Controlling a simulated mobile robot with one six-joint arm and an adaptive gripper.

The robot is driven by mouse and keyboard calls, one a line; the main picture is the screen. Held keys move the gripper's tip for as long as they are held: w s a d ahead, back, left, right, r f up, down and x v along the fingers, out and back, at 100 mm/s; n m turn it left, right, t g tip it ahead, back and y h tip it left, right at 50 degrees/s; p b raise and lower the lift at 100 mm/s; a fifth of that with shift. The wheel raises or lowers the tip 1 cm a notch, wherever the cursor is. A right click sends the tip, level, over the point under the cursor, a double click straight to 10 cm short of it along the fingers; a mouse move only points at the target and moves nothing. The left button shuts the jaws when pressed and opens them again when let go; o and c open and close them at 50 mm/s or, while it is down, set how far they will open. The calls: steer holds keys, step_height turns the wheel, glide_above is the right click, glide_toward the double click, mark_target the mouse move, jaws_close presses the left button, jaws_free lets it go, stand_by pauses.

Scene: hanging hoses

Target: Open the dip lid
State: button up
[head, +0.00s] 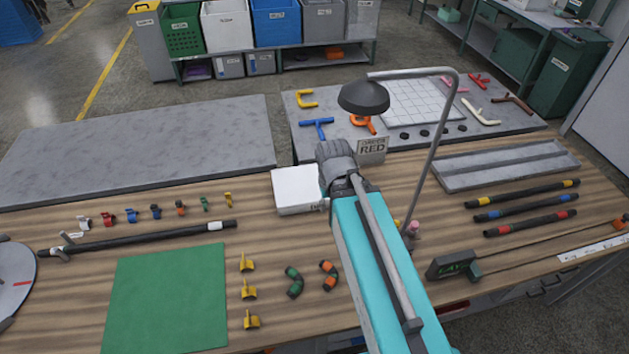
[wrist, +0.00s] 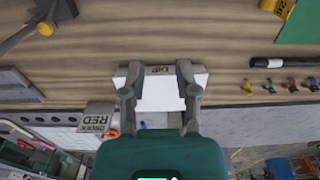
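A flat white box (head: 297,190) with a lettered front edge, partly hidden by my arm, sits on the wooden table near the middle. My gripper (head: 338,160) is just right of and behind the box in the head view. In the wrist view, my gripper (wrist: 158,70) is open, its two fingers apart and overlapping the box in the picture. Nothing is held between them; contact with the box cannot be told.
An ORDER RED sign (head: 372,150) stands right of my gripper. A bent grey stand with a black shade (head: 364,97) rises close to my arm. Small coloured clips and a black hose (head: 150,236) lie left, a green mat (head: 165,300) in front. A grey slab (head: 140,145) is bare.

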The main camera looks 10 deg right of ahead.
steer(key=shift+o, duration=1)
steer(key=o, duration=0.4)
steer(key=shift+w+d+f+b, duration=0.1)
steer(key=shift+w+f+b, duration=0.3)
steer(key=shift+o, duration=1.2)
steer(key=w+d+f+y+b, duration=0.2)
steer(key=w+f+b, duration=0.2)
steer(key=w, duration=0.1)
steer(key=shift+w+f+t+b, duration=0.2)
steer(key=shift+w+t+b, duration=0.1)
steer(key=shift+b, duration=0.05)
steer(key=w+d+f+m+t+y+b, duration=0.1)
steer(key=w+d+f+t+y+b, duration=0.3)
steer(key=w+d+f+b, duration=0.3)
steer(key=shift+w+d+f+m+y+b, duration=0.3)
steer(key=shift+w+d+y+b, duration=0.5)
steer(key=shift+w+d+b, duration=2.75)
steer(key=shift+w+d+p, duration=0.2)
steer(key=shift+w+p, duration=0.15)
steer(key=shift+w, duration=0.1)
steer(key=shift+w+d+p, duration=0.2)
steer(key=shift+w+p, duration=0.15)
steer(key=shift+w, duration=0.1)
